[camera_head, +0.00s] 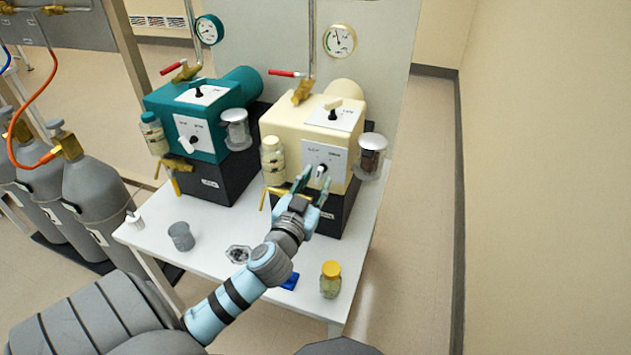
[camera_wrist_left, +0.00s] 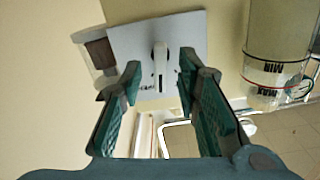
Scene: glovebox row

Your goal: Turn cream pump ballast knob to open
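The cream pump (camera_head: 292,124) stands on the right half of a white table. Its front plate (camera_head: 331,156) carries a small light ballast knob (camera_head: 321,171). In the left wrist view the knob (camera_wrist_left: 160,66) is a pale upright bar on the grey plate (camera_wrist_left: 182,38). My left gripper (camera_head: 315,182) is right in front of this plate. Its green fingers (camera_wrist_left: 158,82) are open on either side of the knob, with gaps showing, and hold nothing. The plate's printed labels are too small to read. My right gripper is not in view.
A teal pump (camera_head: 206,108) stands to the left. A glass jar with a silver lid (camera_head: 371,152) and a cream-capped bottle (camera_head: 272,160) flank the cream pump's front. A yellow-lidded jar (camera_head: 330,280), grey cup (camera_head: 181,236) and blue item (camera_head: 290,281) lie nearer the table's front.

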